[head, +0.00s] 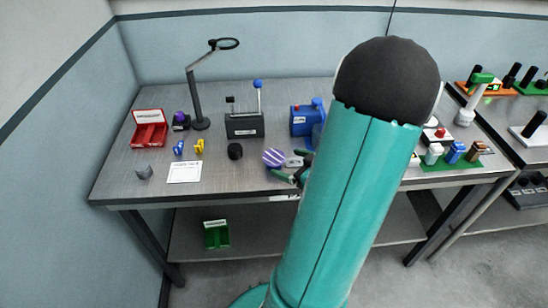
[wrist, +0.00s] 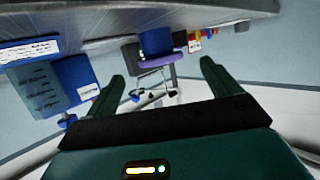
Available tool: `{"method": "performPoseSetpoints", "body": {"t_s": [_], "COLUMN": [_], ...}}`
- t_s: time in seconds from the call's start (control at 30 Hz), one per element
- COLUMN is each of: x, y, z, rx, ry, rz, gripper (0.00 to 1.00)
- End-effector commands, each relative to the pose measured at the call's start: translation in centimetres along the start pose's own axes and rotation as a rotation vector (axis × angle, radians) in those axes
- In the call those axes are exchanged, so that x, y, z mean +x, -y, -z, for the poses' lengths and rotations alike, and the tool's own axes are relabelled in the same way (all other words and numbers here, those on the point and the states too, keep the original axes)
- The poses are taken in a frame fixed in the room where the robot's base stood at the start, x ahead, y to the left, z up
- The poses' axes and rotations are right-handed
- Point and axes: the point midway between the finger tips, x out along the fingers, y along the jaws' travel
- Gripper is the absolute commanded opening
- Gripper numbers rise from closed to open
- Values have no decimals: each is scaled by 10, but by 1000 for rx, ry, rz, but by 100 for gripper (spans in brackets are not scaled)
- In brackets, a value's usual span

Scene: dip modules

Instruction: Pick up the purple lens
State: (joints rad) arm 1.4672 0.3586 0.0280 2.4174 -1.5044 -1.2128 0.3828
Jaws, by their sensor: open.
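A round purple item with pale stripes (head: 274,157) is at the front middle of the bench, just left of my gripper (head: 292,166). The wrist view, which is upside down, shows a purple disc-like rim (wrist: 163,58) on a blue-purple cylinder (wrist: 156,40), ahead of and roughly between my open fingers (wrist: 162,65). It looks like the same item, and I take it as the purple lens. My gripper is open and empty; whether it touches the item cannot be told. A smaller purple round thing (head: 180,117) sits on a dark base at the back left.
A blue device (head: 302,121) and a black box with a blue-knobbed lever (head: 244,125) stand behind. A magnifier lamp (head: 200,110), red bin (head: 149,135), black cylinder (head: 235,151) and white card (head: 184,173) are further left. My arm hides part of the bench.

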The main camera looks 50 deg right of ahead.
Motion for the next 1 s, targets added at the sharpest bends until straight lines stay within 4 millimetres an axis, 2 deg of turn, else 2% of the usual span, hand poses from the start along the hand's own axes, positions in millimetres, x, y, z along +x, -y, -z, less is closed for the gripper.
{"method": "performPoseSetpoints", "body": {"t_s": [0.33, 0.43, 0.63, 0.67, 0.8, 0.9, 1.0], "x": [45, 51, 52, 52, 52, 51, 51], "y": [0, 0, 0, 0, 0, 0, 0], "z": [2, 2, 2, 2, 2, 2, 2], "rx": [1, 0, -1, -1, -1, 0, 0], "ry": [-1, 0, 0, 0, 0, 0, 0], "rz": [1, 0, -1, -1, -1, -1, -1], "gripper": [89, 89, 89, 85, 57, 41, 41]}}
